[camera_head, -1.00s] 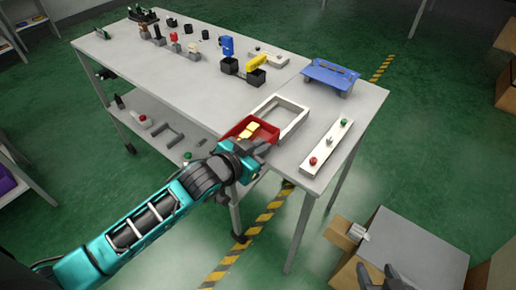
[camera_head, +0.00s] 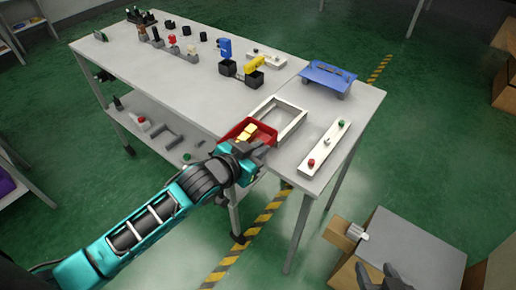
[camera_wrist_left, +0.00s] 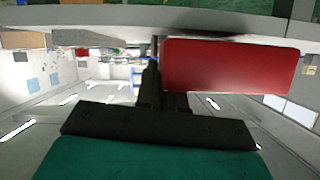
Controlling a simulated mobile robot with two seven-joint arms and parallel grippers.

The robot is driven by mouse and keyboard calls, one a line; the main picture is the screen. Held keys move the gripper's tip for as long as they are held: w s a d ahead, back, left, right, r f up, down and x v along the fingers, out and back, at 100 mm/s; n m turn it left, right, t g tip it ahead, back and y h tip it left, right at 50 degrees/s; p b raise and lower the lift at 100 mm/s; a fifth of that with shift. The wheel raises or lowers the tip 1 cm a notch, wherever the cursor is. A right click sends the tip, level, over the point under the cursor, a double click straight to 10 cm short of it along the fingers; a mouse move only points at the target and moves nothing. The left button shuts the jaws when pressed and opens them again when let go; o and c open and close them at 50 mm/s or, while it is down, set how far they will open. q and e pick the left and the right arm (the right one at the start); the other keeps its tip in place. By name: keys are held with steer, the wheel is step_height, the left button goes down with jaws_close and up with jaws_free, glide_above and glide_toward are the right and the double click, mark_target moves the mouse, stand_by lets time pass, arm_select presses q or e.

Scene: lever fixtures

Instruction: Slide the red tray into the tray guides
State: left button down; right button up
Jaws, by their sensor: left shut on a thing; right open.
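The red tray (camera_head: 265,130) holds yellow pieces (camera_head: 246,132) and is at the table's near edge in the head view. The white tray guides (camera_head: 291,127), a rectangular frame, lie on the table just beyond it. The tray's far side is close to the frame's near-left opening; I cannot tell whether they touch. My left gripper (camera_head: 259,147) is shut on the tray's near side and partly hides it. In the left wrist view the red tray (camera_wrist_left: 230,65) shows as a flat red face beside the dark fingers (camera_wrist_left: 153,85). My right gripper (camera_head: 398,278) is open at the bottom right, away from the table.
A white panel with red and green buttons (camera_head: 325,147) lies right of the guides. A blue fixture (camera_head: 328,77) stands behind. Yellow and blue lever fixtures (camera_head: 240,70) stand farther back. A cardboard box (camera_head: 343,232) is on the floor near my right gripper.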

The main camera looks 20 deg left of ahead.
mark_target(272, 138)
arm_select(q)
steer(key=shift+r+p, duration=0.1)
steer(key=shift+p, duration=0.6)
stand_by(0.7)
steer(key=shift+w+d+b, duration=0.1)
steer(key=shift+w+d, duration=0.15)
steer(key=shift+w, duration=0.5)
steer(key=shift+w+d+b, duration=0.1)
steer(key=shift+w+d, duration=0.2)
steer(key=shift+w, duration=0.4)
steer(key=shift+w+d+b, duration=0.1)
steer(key=shift+w+d, duration=0.15)
steer(key=shift+w, duration=0.5)
steer(key=c, duration=1.2)
jaws_free()
steer(key=shift+o, duration=0.2)
steer(key=shift+s, duration=0.1)
steer(key=v, duration=1.2)
steer(key=shift+s, duration=0.35)
steer(key=shift+a, duration=0.15)
